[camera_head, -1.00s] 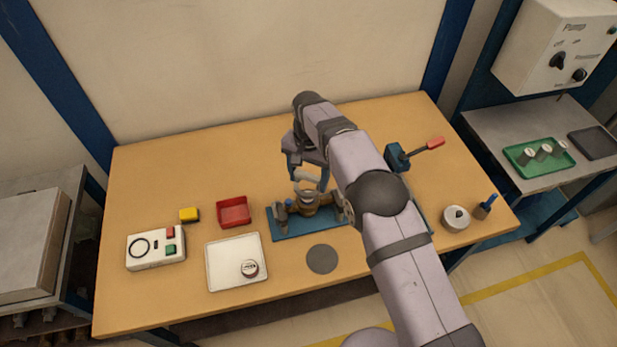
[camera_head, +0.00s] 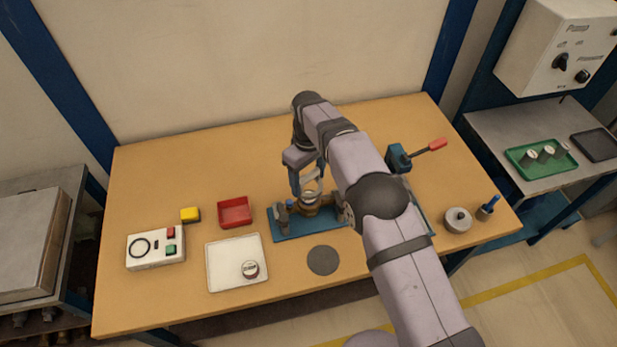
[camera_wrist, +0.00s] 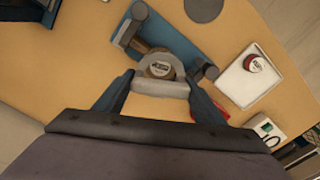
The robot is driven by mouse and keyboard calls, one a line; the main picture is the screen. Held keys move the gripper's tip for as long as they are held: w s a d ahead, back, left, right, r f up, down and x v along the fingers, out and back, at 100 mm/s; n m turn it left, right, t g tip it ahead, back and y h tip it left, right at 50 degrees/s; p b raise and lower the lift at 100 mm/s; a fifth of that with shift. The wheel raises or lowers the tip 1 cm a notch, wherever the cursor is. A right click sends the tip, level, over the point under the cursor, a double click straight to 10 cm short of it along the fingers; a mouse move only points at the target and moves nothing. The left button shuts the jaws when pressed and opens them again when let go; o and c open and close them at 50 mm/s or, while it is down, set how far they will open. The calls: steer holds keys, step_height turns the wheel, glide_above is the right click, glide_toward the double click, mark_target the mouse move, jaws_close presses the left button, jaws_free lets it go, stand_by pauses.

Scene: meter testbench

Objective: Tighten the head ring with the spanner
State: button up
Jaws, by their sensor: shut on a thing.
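The brass meter (camera_head: 309,207) is held on the blue fixture plate (camera_head: 284,229). Its round labelled face (camera_wrist: 159,66) shows in the wrist view. My gripper (camera_wrist: 161,88) is shut on the pale grey spanner (camera_wrist: 162,87), with one finger at each end of its near bar. In the head view my gripper (camera_head: 309,182) is above and behind the meter. The head ring is mostly hidden by the spanner, and I cannot tell whether they touch.
Grey clamp posts (camera_head: 282,213) stand beside the meter. A blue tool with a red handle (camera_head: 437,145) is at the right.

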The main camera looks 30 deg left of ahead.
mark_target(308, 192)
steer(key=n, duration=0.6)
steer(key=shift+s, duration=0.1)
steer(key=shift+f+b, duration=0.95)
steer(key=shift+f, duration=0.75)
steer(key=shift+f+b, duration=1.25)
steer(key=shift+f, duration=0.2)
stand_by(2.7)
